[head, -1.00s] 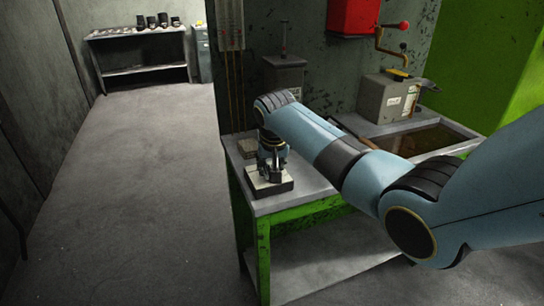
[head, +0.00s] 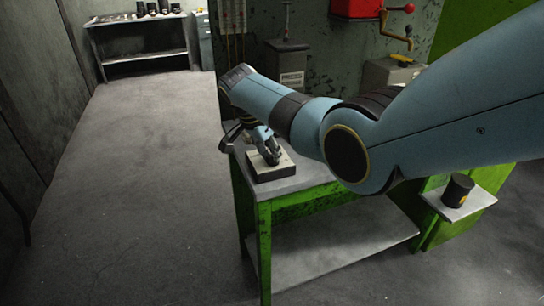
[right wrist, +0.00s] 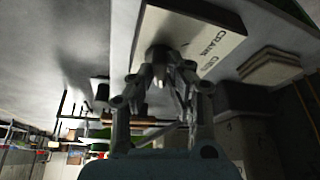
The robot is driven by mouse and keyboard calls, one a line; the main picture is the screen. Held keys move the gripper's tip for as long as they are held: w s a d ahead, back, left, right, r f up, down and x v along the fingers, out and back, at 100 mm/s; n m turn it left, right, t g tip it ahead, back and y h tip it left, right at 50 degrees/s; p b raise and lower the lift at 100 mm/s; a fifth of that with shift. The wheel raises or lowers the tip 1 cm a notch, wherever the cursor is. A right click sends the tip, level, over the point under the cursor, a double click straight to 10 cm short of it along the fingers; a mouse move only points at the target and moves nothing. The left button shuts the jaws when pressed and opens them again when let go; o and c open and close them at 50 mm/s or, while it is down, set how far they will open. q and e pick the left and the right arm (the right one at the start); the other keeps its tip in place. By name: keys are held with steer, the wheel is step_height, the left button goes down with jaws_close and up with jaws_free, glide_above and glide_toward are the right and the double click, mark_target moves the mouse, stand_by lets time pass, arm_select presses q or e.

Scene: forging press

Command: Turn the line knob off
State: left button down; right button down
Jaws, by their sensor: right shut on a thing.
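A flat pale box with dark sides (head: 272,171) sits on the near left corner of the green-legged table. In the right wrist view its top (right wrist: 212,38) carries dark lettering, partly hidden and not fully readable. A small dark knob (right wrist: 158,56) stands on that top. My right gripper (head: 272,157) reaches down onto the box from above, its fingers closed around the knob. In the right wrist view the gripper (right wrist: 161,76) has a finger on each side of it. The knob's setting cannot be told. My left gripper is not in view.
The green-legged table (head: 288,186) has a lower shelf (head: 340,245). A grey box (head: 287,62) stands behind, and a red box with a crank (head: 356,8) hangs on the wall. A dark mug (head: 458,190) stands on a small ledge at right. The floor at left is clear.

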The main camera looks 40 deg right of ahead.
steer(key=shift+f+m+g+b, duration=0.15)
steer(key=shift+m+g+b, duration=0.3)
steer(key=shift+m+b, duration=0.45)
steer(key=shift+f+m+g+b, duration=0.1)
steer(key=shift+m+g+b, duration=0.45)
steer(key=shift+m, duration=0.65)
steer(key=c, duration=1.3)
jaws_free()
steer(key=shift+r, duration=0.1)
steer(key=shift+w+r, duration=0.1)
steer(key=shift+r, duration=0.05)
steer(key=v, duration=1.1)
steer(key=shift+r, duration=0.35)
